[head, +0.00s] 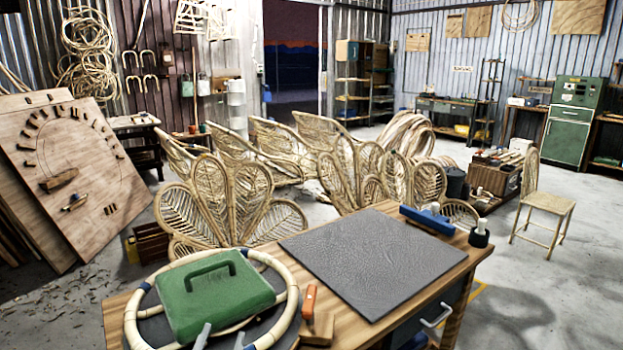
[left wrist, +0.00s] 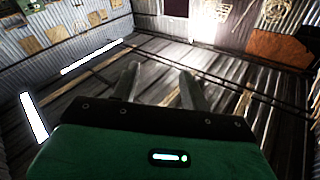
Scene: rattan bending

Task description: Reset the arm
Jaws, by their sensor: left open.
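The two grey fingertips of my left gripper (head: 222,332) rise from the bottom edge in the head view, in front of the worktable. They stand apart with nothing between them. In the left wrist view, the left gripper (left wrist: 159,72) shows two separated grey fingers beyond its green body, pointing toward the roof and walls. The rest of the left arm is hidden below the head view. My right gripper is not in view.
On the worktable (head: 460,265) are a green case (head: 215,295), a pale rattan ring (head: 131,318), a dark mat (head: 375,260), an orange-handled tool (head: 309,300) and a blue tool (head: 427,220). Leaf-shaped rattan frames (head: 250,195) stand behind. Open floor lies right.

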